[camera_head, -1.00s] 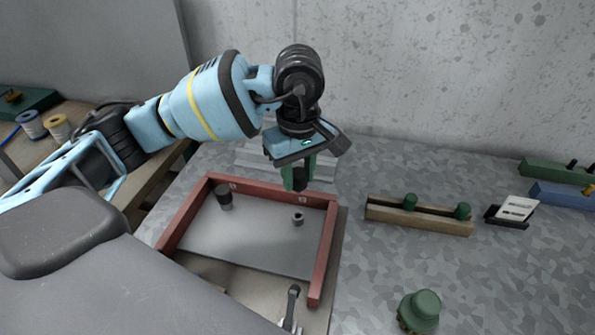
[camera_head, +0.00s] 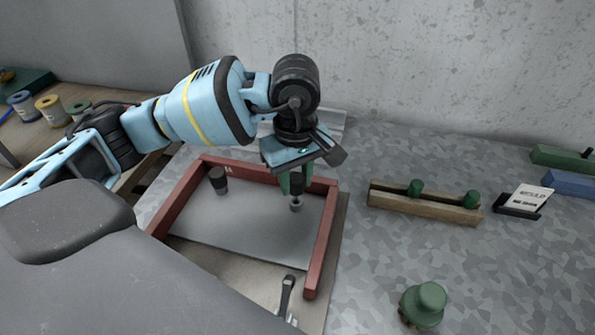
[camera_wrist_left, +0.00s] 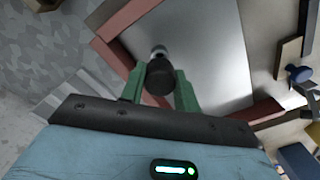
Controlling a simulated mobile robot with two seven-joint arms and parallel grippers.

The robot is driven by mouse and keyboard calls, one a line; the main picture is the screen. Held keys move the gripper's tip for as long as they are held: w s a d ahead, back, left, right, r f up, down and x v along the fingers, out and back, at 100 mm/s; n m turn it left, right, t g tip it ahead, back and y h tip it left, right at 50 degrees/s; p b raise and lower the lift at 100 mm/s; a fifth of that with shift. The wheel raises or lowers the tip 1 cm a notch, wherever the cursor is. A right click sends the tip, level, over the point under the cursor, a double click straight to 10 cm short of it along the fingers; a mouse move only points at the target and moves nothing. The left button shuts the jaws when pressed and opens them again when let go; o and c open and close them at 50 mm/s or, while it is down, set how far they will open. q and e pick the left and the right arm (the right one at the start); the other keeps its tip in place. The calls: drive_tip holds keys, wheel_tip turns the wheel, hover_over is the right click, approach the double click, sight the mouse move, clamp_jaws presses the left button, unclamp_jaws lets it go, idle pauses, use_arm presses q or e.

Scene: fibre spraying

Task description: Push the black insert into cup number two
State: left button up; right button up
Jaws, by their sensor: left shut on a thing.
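My left gripper (camera_head: 291,184) has green fingers pointing down and is shut on the black insert (camera_wrist_left: 159,78). In the head view the insert is mostly hidden by the fingers, right over the small grey cup number two (camera_head: 296,207) at the right of the tray. In the left wrist view the cup (camera_wrist_left: 160,50) shows just beyond the insert, between the fingers of the gripper (camera_wrist_left: 160,90). I cannot tell whether the insert's lower end is in the cup's mouth. Another cup (camera_head: 219,186), with a dark insert in its top, stands at left. My right gripper is not in view.
A red frame (camera_head: 321,245) borders the grey plate (camera_head: 240,225) on three sides. A grey tool (camera_head: 286,293) lies at its front. A wooden rail (camera_head: 425,207) with green knobs and a green knobbed piece (camera_head: 424,304) stand to the right. Spools (camera_head: 50,109) sit at the far left.

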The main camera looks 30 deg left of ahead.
sight(296, 189)
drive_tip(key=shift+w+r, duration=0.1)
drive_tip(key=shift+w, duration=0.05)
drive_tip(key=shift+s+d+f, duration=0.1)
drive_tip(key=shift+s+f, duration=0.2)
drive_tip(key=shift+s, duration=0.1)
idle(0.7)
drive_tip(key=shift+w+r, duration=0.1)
use_arm(q)
drive_tip(key=shift+f, duration=0.35)
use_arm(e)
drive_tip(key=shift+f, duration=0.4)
use_arm(q)
drive_tip(key=shift+f+b, duration=0.95)
drive_tip(key=shift+f, duration=0.35)
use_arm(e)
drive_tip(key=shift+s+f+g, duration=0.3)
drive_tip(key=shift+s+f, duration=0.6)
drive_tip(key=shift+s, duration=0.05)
use_arm(q)
drive_tip(key=o, duration=1.1)
